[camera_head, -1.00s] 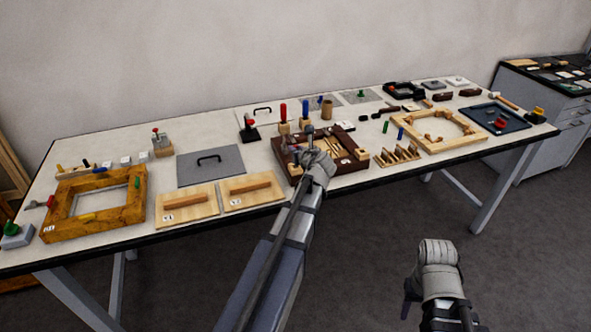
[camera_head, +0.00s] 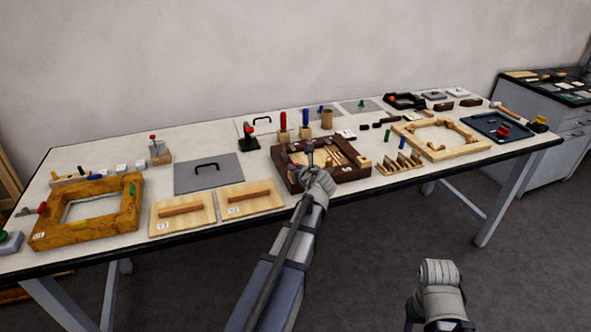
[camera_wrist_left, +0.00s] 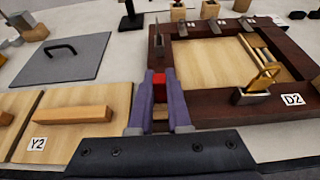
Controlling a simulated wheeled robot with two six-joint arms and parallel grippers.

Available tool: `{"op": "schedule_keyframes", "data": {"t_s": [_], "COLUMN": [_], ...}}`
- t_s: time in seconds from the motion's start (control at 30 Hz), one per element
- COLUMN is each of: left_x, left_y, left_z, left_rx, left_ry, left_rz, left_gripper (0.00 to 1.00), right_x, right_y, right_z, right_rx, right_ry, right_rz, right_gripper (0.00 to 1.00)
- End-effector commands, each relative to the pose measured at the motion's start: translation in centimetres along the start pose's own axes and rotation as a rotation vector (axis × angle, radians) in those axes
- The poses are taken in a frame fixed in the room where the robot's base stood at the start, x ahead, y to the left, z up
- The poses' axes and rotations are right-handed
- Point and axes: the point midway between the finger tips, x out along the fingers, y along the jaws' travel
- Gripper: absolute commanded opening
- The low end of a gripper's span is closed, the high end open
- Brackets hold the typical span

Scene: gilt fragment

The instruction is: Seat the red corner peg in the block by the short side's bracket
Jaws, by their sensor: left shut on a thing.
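My left gripper (camera_head: 310,166) is at the near left part of the dark brown frame (camera_head: 345,176), labelled D2. In the left wrist view its two purple fingers (camera_wrist_left: 159,100) are shut on a small red peg (camera_wrist_left: 159,80), of which only the top part shows. A bit of tan wood shows below it between the fingers; I cannot tell whether the peg touches it. An upright metal bracket (camera_wrist_left: 157,42) stands on the frame's left side just beyond the fingers. My right gripper (camera_head: 440,292) hangs in front of the table; its fingertips do not show clearly.
Panel Y2 (camera_wrist_left: 70,118) with a wooden handle and a grey plate (camera_wrist_left: 62,60) lie left of the frame. A metal-and-brass bracket (camera_wrist_left: 258,88) is on the near rail. Tools in wooden blocks stand behind, including a red-handled one (camera_head: 283,121). A notched wooden rack (camera_head: 400,163) is at right.

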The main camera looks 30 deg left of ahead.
Motion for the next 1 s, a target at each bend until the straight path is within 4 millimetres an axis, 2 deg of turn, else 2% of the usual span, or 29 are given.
{"op": "schedule_keyframes", "data": {"t_s": [0.07,0.1,0.37,0.7,1.0], "left_x": [0.2,0.1,0.1,-0.3,-6.5], "left_y": [0.0,0.0,0.0,0.0,0.1], "left_z": [-0.4,-0.3,-0.2,0.3,0.3], "left_rx": [0.000,0.000,0.000,0.000,0.002], "left_ry": [0.000,0.000,0.000,0.000,0.000], "left_rz": [0.000,0.000,0.000,0.000,-0.003], "left_gripper": [0.00,0.18,0.46,0.46,0.46], "right_x": [0.4,0.3,0.3,-0.4,-2.8], "right_y": [0.0,0.0,0.0,0.0,0.3], "right_z": [0.0,0.0,0.0,0.0,0.2], "right_rx": [0.000,0.000,0.000,0.000,0.000], "right_ry": [0.000,0.000,0.000,0.000,0.000], "right_rz": [0.000,0.000,0.000,0.000,0.000], "right_gripper": [0.50,0.50,0.50,0.50,0.50]}}
